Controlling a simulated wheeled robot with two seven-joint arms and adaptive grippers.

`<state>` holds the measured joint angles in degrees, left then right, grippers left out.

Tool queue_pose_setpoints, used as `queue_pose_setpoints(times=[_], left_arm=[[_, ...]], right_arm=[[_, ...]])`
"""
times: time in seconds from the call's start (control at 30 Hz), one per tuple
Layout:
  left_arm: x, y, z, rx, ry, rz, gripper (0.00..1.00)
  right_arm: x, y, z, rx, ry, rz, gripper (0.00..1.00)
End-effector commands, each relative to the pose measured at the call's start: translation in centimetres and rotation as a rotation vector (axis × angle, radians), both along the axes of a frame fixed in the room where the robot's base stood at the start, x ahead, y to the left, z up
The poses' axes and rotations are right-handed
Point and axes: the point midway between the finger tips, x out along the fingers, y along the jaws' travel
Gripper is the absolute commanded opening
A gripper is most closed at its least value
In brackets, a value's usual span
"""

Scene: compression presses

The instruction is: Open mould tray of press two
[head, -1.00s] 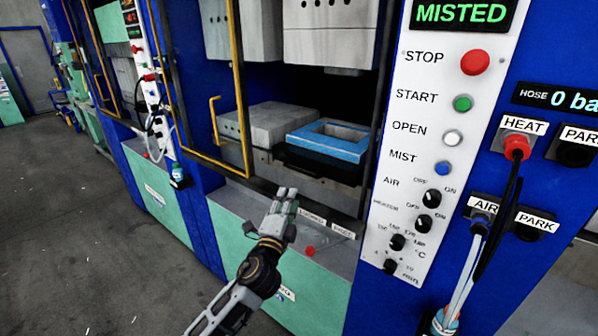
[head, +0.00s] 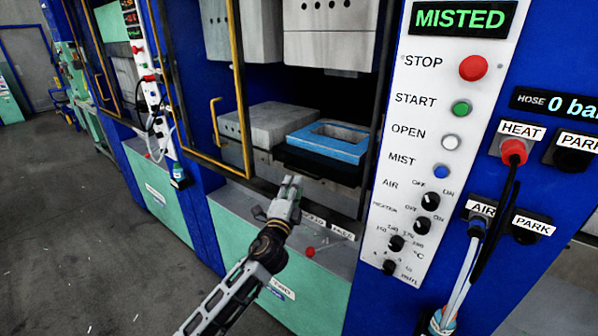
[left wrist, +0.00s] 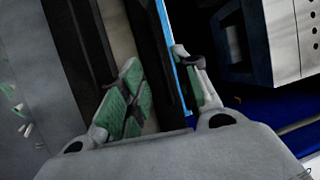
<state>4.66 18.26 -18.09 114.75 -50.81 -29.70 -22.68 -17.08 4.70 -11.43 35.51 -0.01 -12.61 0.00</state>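The mould tray is a blue rectangular frame (head: 325,150) with an open middle, lying on a dark slab in the press opening. A thin blue edge of it seems to show in the left wrist view (left wrist: 172,65). My left gripper (head: 291,184) is below and in front of the slab, apart from the tray in the head view. In the left wrist view its green-padded fingers (left wrist: 162,80) stand apart with nothing clearly held; a dark bar and the blue edge show beyond and between them. Contact cannot be told. My right gripper is out of view.
A white control panel (head: 445,165) with a MISTED display stands right of the opening. A yellow-edged guard door (head: 238,95) is on the left. A grey block (head: 265,122) sits beside the tray. A ledge with a red button (head: 310,252) lies below.

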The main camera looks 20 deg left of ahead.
Motion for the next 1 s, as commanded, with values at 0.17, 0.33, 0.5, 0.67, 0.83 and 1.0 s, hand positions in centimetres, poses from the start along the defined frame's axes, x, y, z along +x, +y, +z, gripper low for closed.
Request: queue_pose_setpoints(times=[0.17,0.33,0.5,0.67,0.83,1.0], left_arm=[[1.6,0.1,0.3,0.001,0.0,0.001,0.32],[3.0,0.1,0.6,0.0,0.0,0.001,0.32],[4.5,0.2,0.9,0.0,0.0,0.0,0.32],[5.8,0.3,1.1,0.0,0.0,0.0,0.32],[7.0,0.3,1.3,0.0,0.0,0.001,0.32],[7.7,0.4,1.4,0.0,0.001,0.0,0.32]], right_arm=[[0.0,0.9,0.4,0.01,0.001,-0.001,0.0],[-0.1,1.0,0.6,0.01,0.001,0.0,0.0],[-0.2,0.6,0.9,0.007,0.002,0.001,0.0],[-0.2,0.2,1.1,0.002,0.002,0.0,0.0],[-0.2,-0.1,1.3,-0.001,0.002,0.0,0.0],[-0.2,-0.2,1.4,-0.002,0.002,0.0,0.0]])
